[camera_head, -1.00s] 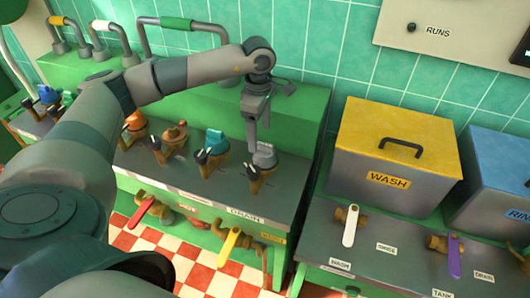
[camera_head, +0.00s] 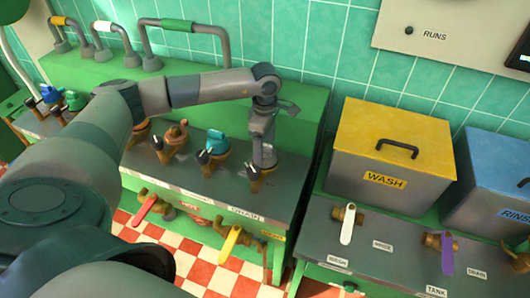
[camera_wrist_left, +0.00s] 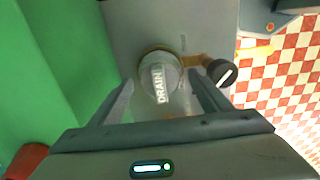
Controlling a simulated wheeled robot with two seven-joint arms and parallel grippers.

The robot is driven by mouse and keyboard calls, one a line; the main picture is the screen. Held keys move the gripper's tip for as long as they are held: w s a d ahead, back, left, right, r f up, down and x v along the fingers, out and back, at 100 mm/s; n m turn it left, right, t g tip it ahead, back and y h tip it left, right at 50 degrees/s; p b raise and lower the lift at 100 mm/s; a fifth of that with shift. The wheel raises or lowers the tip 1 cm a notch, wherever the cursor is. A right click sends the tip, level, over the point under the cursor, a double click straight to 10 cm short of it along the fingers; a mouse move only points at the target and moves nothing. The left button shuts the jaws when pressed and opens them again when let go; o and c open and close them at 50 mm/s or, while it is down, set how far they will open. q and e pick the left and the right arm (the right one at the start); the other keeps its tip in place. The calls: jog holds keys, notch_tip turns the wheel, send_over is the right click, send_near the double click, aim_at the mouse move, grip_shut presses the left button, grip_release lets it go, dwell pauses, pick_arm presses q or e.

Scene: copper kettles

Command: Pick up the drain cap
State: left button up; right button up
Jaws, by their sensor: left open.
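The drain cap (camera_wrist_left: 160,78) is a round grey cap with a raised bar lettered DRAIN. It sits on a brass fitting on the grey counter. In the head view the cap (camera_head: 267,159) shows just under my left gripper (camera_head: 262,142), which partly covers it. My left gripper is open, pointing down, with one finger on each side of the cap in the wrist view. Whether the fingers touch it I cannot tell. My right gripper is not in view.
A black-knobbed lever (camera_wrist_left: 222,73) sticks out close beside the cap, near one finger. A teal-capped fitting (camera_head: 216,143) and a copper-capped one (camera_head: 175,135) stand to the left. The yellow-lidded WASH tank (camera_head: 385,150) stands right, across a gap.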

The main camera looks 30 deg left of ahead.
pick_arm(q)
jog(key=c, duration=1)
jog(key=shift+r, duration=0.1)
